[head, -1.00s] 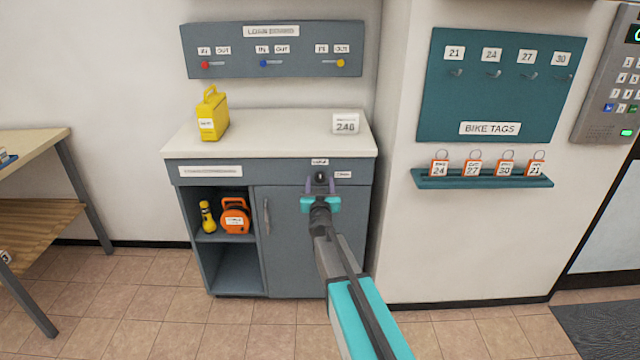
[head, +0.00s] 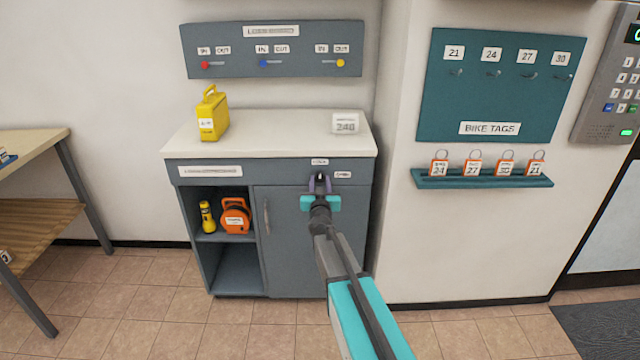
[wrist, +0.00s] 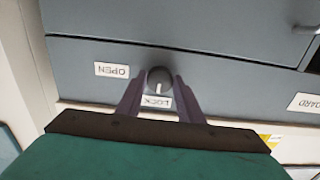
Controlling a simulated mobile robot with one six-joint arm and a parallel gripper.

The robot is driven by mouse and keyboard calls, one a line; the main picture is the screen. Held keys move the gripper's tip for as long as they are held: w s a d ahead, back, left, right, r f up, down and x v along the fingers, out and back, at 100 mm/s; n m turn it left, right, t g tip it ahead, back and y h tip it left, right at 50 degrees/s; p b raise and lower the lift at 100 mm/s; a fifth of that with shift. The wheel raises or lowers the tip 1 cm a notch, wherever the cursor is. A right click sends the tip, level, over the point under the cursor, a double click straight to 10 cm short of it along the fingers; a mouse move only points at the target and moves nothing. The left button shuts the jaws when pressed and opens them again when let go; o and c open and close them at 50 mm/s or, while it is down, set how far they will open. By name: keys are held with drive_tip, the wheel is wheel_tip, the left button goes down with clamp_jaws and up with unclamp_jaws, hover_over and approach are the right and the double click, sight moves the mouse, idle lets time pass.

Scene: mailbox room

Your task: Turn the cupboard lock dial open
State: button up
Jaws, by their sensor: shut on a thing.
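The lock dial (wrist: 159,80) is a dark round knob with a white pointer mark on the cupboard's upper front panel. In the wrist view, which shows the labels upside down, the mark points toward the LOCK label (wrist: 156,102). The OPEN label (wrist: 111,70) is to the left of the dial there. In the head view the OPEN label (head: 343,175) is to the right of the dial (head: 321,177). My gripper (wrist: 160,90) has its two purple fingers on either side of the dial and is shut on it. The cupboard door (head: 290,235) is closed.
A yellow case (head: 212,115) and a white 248 card (head: 345,123) stand on the cupboard top. A flashlight (head: 207,216) and an orange reel (head: 235,215) sit in the open left shelf. A wall (head: 400,230) stands close to the cupboard's right.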

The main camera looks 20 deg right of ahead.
drive_tip(key=shift+m, duration=0.3)
drive_tip(key=m+b, duration=0.1)
drive_tip(key=m, duration=0.2)
drive_tip(key=m+b, duration=0.1)
drive_tip(key=m, duration=0.4)
drive_tip(key=m+b, duration=0.2)
drive_tip(key=m, duration=0.2)
drive_tip(key=shift+m, duration=0.3)
drive_tip(key=m+b, duration=0.2)
drive_tip(key=m, duration=0.2)
drive_tip(key=shift+m, duration=0.3)
drive_tip(key=shift+r, duration=0.1)
drive_tip(key=o, duration=1.1)
drive_tip(key=shift+c, duration=0.2)
drive_tip(key=shift+s+a, duration=0.1)
